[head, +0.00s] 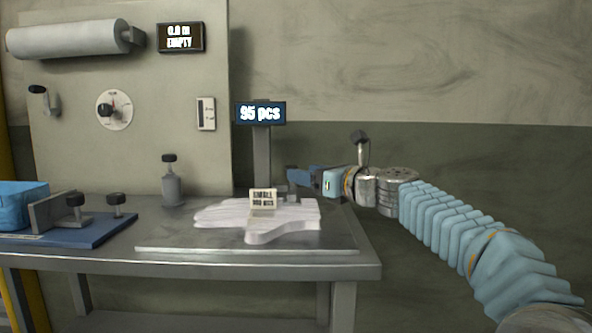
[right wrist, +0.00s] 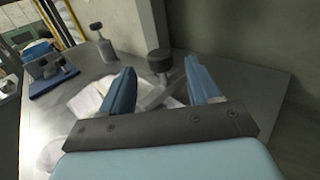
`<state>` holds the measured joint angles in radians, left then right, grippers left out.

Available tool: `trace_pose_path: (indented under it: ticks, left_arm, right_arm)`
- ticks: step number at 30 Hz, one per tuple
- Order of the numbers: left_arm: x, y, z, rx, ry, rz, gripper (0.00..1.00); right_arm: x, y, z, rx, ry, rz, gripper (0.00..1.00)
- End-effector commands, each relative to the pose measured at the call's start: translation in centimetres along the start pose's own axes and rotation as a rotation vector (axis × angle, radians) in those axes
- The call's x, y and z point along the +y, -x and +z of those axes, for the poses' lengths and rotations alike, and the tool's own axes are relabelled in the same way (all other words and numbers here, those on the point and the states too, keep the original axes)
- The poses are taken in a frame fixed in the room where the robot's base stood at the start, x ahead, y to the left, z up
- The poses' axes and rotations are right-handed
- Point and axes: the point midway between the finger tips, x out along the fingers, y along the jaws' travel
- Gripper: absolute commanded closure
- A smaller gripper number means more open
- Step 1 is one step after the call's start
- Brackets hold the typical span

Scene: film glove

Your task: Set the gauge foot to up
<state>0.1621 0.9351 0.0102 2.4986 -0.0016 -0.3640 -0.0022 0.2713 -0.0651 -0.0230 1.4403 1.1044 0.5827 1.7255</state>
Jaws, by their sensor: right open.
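My right gripper (head: 293,176) reaches in from the right at the display post, above the right part of the white glove stack (head: 225,213). It also shows in the right wrist view (right wrist: 163,78), its two blue fingers apart. A black knob (right wrist: 159,61) with a grey arm below it shows between and beyond the fingers; it looks like the gauge foot's handle. I cannot tell whether the fingers touch it. In the head view the gripper largely hides this part, so the foot's position is unclear. My left gripper is not in view.
A display (head: 260,113) reading "95 pcs" stands on a post behind the stack. A small card (head: 263,201) is on the gloves. A knobbed bottle-like piece (head: 172,185) and a blue fixture (head: 78,230) are at left. A roll (head: 70,38) and dial (head: 114,110) are on the panel.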

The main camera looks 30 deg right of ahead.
Motion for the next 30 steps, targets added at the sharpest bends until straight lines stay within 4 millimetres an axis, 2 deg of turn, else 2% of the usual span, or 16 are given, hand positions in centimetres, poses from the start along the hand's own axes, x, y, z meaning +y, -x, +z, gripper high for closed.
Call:
trace_pose_path:
  ticks: [3, 6, 10, 18, 30]
  left_arm:
    - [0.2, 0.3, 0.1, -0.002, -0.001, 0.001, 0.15]
    - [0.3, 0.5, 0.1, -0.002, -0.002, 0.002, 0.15]
    - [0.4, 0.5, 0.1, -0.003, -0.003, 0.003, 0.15]
    - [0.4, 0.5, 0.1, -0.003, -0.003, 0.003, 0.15]
    - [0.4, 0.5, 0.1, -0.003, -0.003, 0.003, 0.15]
  right_arm:
    - [0.0, -2.1, 0.1, 0.001, -0.001, 0.002, 0.39]
    - [0.0, -3.2, 0.1, 0.001, -0.001, 0.001, 0.39]
    - [0.0, -3.8, 0.0, 0.000, -0.001, 0.000, 0.39]
    - [0.0, -3.9, 0.0, 0.000, 0.000, 0.000, 0.40]
    - [0.0, -3.9, 0.0, 0.000, 0.000, 0.000, 1.00]
